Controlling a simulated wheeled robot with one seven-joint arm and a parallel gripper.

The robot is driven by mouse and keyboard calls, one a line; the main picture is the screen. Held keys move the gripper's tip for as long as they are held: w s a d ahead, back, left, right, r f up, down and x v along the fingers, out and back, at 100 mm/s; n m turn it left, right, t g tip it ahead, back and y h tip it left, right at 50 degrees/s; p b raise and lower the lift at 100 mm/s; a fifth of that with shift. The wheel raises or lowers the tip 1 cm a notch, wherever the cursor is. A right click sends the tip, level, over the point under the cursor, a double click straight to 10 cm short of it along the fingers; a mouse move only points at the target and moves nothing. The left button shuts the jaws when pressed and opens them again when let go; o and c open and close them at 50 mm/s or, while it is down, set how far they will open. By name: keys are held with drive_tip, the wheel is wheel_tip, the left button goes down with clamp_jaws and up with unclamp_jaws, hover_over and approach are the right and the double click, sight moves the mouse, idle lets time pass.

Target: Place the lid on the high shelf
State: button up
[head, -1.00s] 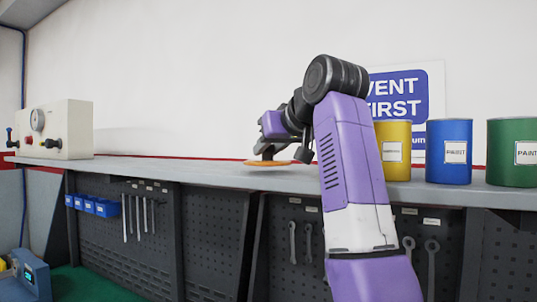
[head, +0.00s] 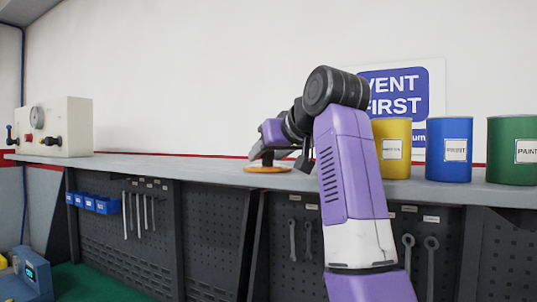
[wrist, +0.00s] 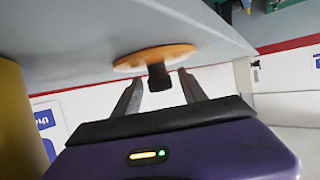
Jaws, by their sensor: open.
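The lid (head: 268,168) is an orange disc with a dark knob on top. It lies on the grey bench top (head: 200,164), near the middle in the head view. In the wrist view the lid (wrist: 155,56) is just beyond my fingertips, with its dark knob (wrist: 158,77) between the two fingers. My gripper (wrist: 158,82) is open, with a gap on each side of the knob. In the head view my gripper (head: 268,156) is low over the lid, partly hidden by my arm. I cannot pick out a high shelf in these views.
Yellow (head: 393,148), blue (head: 449,149) and green (head: 512,150) paint cans stand to the right on the bench. A cream gauge box (head: 66,127) stands at the far left. The bench between that box and the lid is clear. Tools hang on the panels below.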

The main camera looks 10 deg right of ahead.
drive_tip(key=b+v, duration=0.5)
drive_tip(key=v, duration=0.7)
drive_tip(key=shift+s, duration=0.1)
